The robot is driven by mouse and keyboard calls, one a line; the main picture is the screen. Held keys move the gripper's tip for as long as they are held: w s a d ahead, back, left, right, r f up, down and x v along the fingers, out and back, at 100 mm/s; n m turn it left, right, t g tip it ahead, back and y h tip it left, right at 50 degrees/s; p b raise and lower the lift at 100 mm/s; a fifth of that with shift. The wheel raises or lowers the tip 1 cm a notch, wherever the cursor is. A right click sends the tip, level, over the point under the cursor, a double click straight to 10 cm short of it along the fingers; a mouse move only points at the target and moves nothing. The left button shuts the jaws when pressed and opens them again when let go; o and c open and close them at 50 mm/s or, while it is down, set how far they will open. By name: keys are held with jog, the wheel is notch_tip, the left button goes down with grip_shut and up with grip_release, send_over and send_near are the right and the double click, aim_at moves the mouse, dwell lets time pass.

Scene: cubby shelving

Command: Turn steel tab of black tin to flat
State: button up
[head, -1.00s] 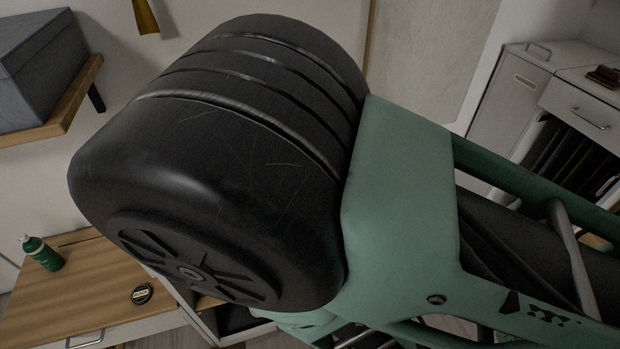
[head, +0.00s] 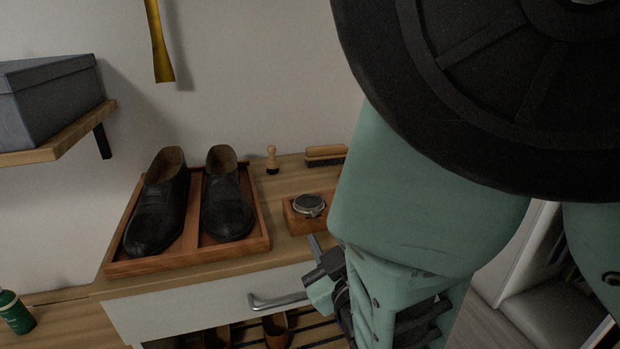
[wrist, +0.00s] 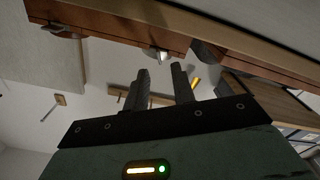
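A round dark tin (head: 310,204) with a silvery rim sits on a small wooden block (head: 292,221) on the counter. Its tab is too small to make out in the head view. My gripper (head: 317,257) is in front of and below the block, partly hidden by my arm. In the wrist view my gripper (wrist: 160,68) has its two fingers apart with nothing between them. A small shiny metal piece (wrist: 161,56) shows just beyond the fingertips at a wood edge. I cannot tell for certain whether it is the tab.
A wooden tray (head: 190,258) with two black shoes (head: 228,205) stands left of the block. A drawer handle (head: 278,302) juts out below. A green bottle (head: 15,312) stands at lower left.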

aim_at(315, 219)
jog(key=shift+x, duration=2.05)
grip_shut()
